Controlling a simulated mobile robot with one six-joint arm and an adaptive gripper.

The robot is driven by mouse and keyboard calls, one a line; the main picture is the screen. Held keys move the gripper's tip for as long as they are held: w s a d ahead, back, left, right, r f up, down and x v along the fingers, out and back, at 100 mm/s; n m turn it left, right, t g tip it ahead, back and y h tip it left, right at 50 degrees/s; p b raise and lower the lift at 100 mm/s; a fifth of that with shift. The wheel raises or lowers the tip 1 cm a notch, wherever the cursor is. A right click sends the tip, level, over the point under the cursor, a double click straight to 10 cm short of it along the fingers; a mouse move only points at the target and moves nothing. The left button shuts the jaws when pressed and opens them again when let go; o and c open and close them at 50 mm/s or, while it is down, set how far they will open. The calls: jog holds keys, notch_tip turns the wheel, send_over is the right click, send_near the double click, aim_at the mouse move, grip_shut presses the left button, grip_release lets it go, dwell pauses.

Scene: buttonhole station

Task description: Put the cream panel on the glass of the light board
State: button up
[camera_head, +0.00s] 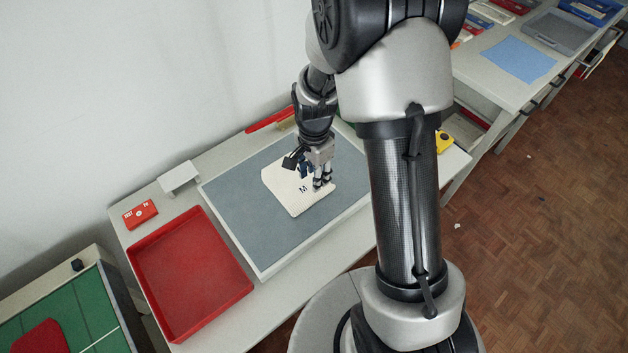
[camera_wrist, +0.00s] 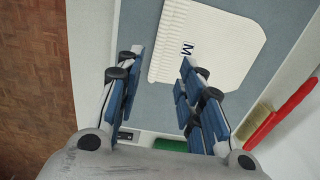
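The cream panel (camera_head: 283,192), a flat sheet marked with a letter M and with one toothed edge, lies flat on the grey-blue glass of the light board (camera_head: 238,205). In the wrist view the panel (camera_wrist: 215,40) is at the top, partly hidden by the right-hand fingers. My gripper (camera_head: 322,186) is low over the panel's right side in the head view. I cannot tell whether the fingertips touch the panel.
A red tray (camera_head: 238,300) stands left of the board, with a red box (camera_head: 140,213) and a white block (camera_head: 178,177) behind it. A red-handled brush (camera_wrist: 280,115) lies beside the board. A yellow object (camera_head: 444,141) is partly behind my arm. The glass around the panel is clear.

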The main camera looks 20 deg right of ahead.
notch_tip(320, 180, up, 11)
jog(key=s+n+t, duration=0.1)
jog(key=s+n, duration=0.1)
jog(key=n, duration=0.1)
jog(key=s+a+r+n+t, duration=0.3)
jog(key=s+r+n, duration=0.8)
jog(key=s, duration=0.7)
notch_tip(320, 180, up, 4)
jog(key=shift+a+f+t, duration=0.15)
jog(key=shift+a+t, duration=0.05)
jog(key=shift+t, duration=0.1)
jog(key=shift+s, duration=0.1)
